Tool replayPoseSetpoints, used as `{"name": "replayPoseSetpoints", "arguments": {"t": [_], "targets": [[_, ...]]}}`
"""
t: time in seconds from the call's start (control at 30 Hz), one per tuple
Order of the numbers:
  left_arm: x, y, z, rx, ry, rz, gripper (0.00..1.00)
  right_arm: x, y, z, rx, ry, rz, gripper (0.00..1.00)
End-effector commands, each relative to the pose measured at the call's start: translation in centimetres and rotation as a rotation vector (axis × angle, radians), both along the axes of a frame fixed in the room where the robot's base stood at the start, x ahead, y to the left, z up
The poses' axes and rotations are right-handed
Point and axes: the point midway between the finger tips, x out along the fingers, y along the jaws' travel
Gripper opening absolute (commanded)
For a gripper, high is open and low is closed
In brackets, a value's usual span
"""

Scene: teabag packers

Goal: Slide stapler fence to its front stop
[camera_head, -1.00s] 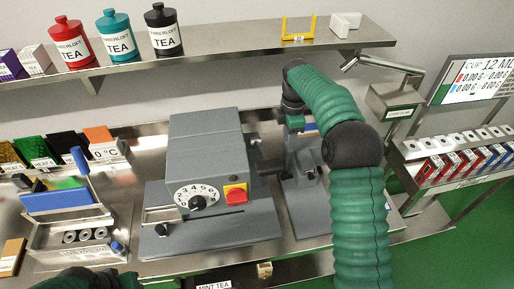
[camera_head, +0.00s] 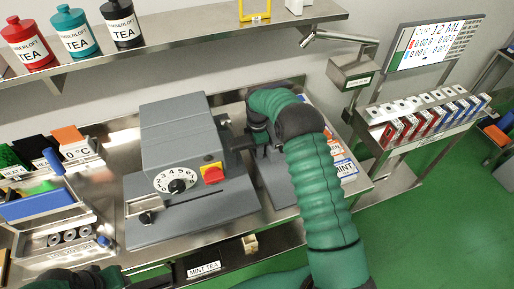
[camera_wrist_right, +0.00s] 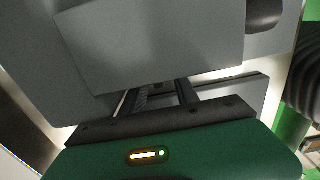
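A grey stapler (camera_head: 275,180) stands on the bench right of the grey dial machine (camera_head: 178,135). My right arm covers most of it in the head view, and I cannot make out its fence. My right gripper hangs beside the dial machine's right side, mostly hidden behind my own wrist. In the right wrist view the two dark fingers of my right gripper (camera_wrist_right: 160,95) are apart, and their tips run out of sight behind a large grey block (camera_wrist_right: 155,45). Whether they touch or hold anything is hidden. Of my left arm only a green part shows at the bottom left, without its gripper.
A shelf (camera_head: 180,45) with labelled tea canisters runs behind. A blue-handled tool (camera_head: 40,203) stands at the left. A rack of coloured packets (camera_head: 420,115) and a screen (camera_head: 425,42) are at the right. Green floor is open at the lower right.

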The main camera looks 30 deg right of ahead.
Motion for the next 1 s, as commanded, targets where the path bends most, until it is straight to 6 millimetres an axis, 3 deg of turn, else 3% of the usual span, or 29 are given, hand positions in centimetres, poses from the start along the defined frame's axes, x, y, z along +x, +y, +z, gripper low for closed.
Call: {"name": "replayPoseSetpoints", "arguments": {"t": [0.17, 0.43, 1.0], "targets": [[-0.01, 0.02, -0.05, 0.000, 0.000, 0.001, 0.36, 0.12, -0.02, -0.11, 0.003, -0.001, 0.001, 0.36], [0.00, 0.01, -0.04, 0.000, 0.000, 0.000, 0.36, 0.12, -0.01, 0.02, 0.002, -0.003, 0.001, 0.01], [0.00, 0.01, -0.03, 0.000, 0.000, 0.000, 0.36, 0.18, -0.18, 0.16, -0.001, -0.006, 0.001, 0.00]]}}
